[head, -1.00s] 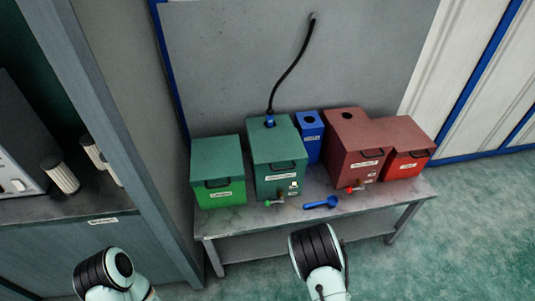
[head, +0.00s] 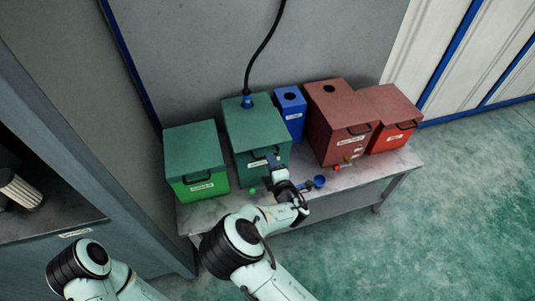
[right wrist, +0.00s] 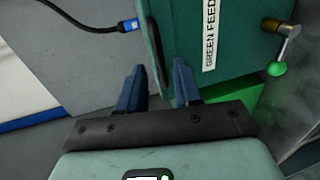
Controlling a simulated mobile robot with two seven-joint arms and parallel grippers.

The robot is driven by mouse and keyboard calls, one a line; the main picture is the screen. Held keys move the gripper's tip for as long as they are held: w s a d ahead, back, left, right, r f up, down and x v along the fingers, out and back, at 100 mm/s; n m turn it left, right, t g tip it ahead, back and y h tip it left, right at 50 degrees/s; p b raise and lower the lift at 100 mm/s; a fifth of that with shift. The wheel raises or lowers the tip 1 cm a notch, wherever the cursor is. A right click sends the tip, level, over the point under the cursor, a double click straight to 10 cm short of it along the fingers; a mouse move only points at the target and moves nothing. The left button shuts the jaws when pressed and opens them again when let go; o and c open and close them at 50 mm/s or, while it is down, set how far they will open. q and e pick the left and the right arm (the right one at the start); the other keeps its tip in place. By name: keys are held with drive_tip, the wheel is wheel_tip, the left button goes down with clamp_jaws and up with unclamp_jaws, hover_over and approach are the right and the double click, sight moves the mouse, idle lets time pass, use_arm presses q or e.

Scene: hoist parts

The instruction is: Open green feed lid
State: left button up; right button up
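The green feed box (head: 240,170) stands on the table with its lid (head: 250,122) shut. It has a dark handle on its front edge, and a hose joins its top. In the right wrist view its label (right wrist: 209,38) reads "GREEN FEED", and the dark handle (right wrist: 156,52) shows at the lid's edge. My right gripper (head: 273,160) is at the box's front near the handle. In the right wrist view its two blue fingers (right wrist: 158,78) are apart with the handle lying ahead between them; contact is not visible. My left arm is at lower left, its gripper out of view.
A green-lidded box (head: 196,158) stands left. A blue box (head: 291,113), a maroon box (head: 340,110) and a red box (head: 393,118) stand right. A blue scoop (head: 319,181) and a green tap knob (right wrist: 277,69) are near the gripper. A black hose (head: 262,48) rises behind.

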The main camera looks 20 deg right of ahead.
drive_tip(key=x, duration=0.5)
drive_tip(key=shift+w, duration=0.15)
clamp_jaws()
